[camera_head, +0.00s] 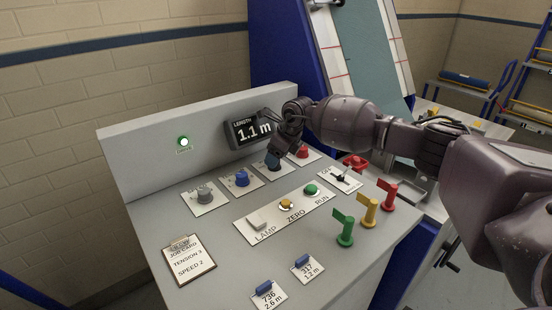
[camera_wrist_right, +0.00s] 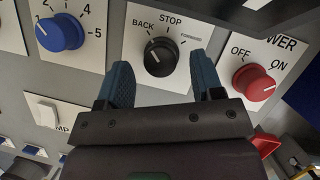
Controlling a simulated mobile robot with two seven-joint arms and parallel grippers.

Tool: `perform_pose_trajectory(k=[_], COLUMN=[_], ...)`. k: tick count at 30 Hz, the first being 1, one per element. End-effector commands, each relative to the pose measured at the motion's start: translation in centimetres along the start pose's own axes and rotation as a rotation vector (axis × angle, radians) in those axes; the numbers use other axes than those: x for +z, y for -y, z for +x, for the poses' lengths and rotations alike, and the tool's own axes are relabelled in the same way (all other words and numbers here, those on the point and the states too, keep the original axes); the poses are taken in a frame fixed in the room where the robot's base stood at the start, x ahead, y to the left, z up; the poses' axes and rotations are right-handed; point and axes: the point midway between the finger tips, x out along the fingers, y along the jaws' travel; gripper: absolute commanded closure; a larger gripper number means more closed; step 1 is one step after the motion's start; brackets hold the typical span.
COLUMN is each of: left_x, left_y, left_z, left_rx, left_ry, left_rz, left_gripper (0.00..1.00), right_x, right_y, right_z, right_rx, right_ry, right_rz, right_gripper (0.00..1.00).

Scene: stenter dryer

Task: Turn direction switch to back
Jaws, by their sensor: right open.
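The direction switch (camera_wrist_right: 160,57) is a black round knob on a white plate marked BACK, STOP and FORWARD, seen in the right wrist view. The pale line on the knob is too small to read its setting surely. My right gripper (camera_wrist_right: 164,78) is open, with its two blue fingertips below and to either side of the knob in that view. No grip on the knob shows. In the head view my right gripper (camera_head: 274,158) is over the switch's plate (camera_head: 262,174) and hides most of the knob. My left gripper is not in view.
A blue knob (camera_wrist_right: 60,33) and a red power knob (camera_wrist_right: 253,83) flank the switch closely. The length display (camera_head: 252,131) stands behind it.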

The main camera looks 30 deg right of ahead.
Motion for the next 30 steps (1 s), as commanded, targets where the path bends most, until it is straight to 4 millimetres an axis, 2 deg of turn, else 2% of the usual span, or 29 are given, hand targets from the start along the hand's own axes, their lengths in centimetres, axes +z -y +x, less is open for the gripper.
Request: perform_pose_trajectory(k=[1,6,13,19,30], left_x=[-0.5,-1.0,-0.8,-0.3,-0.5], left_y=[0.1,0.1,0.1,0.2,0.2], left_z=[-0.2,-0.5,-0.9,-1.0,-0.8], left_rx=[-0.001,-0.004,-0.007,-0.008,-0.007], left_ry=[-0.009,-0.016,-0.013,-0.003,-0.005], left_rz=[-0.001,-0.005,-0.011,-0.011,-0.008], left_gripper=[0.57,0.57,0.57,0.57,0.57], right_x=[0.2,0.2,0.1,0.0,0.0], right_y=[0.1,0.1,0.1,0.1,0.0], right_z=[-1.4,-4.7,-8.0,-9.1,-9.2], right_rx=[-0.005,-0.005,-0.003,-0.001,-0.001], right_ry=[0.005,0.005,0.003,0.000,0.000], right_rz=[0.000,-0.002,0.000,0.000,0.000], right_gripper=[0.39,0.39,0.39,0.39,0.39])
